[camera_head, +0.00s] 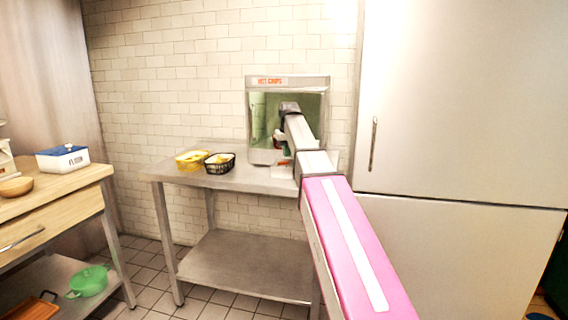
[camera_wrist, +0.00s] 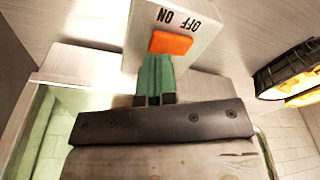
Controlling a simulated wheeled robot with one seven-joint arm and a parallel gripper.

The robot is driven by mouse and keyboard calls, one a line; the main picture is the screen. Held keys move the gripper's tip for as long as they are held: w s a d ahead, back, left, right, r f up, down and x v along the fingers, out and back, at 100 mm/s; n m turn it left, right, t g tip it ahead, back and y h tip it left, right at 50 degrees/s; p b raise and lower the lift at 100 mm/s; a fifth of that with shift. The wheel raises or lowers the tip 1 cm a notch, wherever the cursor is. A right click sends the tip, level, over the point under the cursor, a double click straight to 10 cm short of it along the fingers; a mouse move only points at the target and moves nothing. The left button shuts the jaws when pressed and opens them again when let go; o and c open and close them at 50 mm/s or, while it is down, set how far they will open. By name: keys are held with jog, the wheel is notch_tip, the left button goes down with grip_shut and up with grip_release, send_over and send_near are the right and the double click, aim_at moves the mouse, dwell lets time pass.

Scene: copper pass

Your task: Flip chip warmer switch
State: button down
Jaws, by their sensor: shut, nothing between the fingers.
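The chip warmer (camera_head: 262,81), a steel box with a glass front and "HOT CHIPS" lettering, stands on the steel table against the wall. My arm covers much of its front in the head view. In the wrist view, a pale switch box (camera_wrist: 190,18) carries upside-down "OFF" and "ON" labels and an orange switch (camera_wrist: 170,43). My gripper (camera_wrist: 157,62) is shut and empty, its green fingertips at the switch's near edge. I cannot tell whether they touch it. Which way the switch is tilted is unclear.
A yellow basket (camera_head: 187,166) and a black basket (camera_head: 220,170) stand on the steel table (camera_head: 240,185), left of the warmer. A tall fridge (camera_head: 455,110) is on the right. A wooden counter (camera_head: 60,183) is on the left. Floor shows between counter and table.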

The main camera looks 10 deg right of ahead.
aim_at(287, 162)
jog(key=shift+f, duration=1.2)
dwell(1.1)
jog(key=shift+r, duration=3.5)
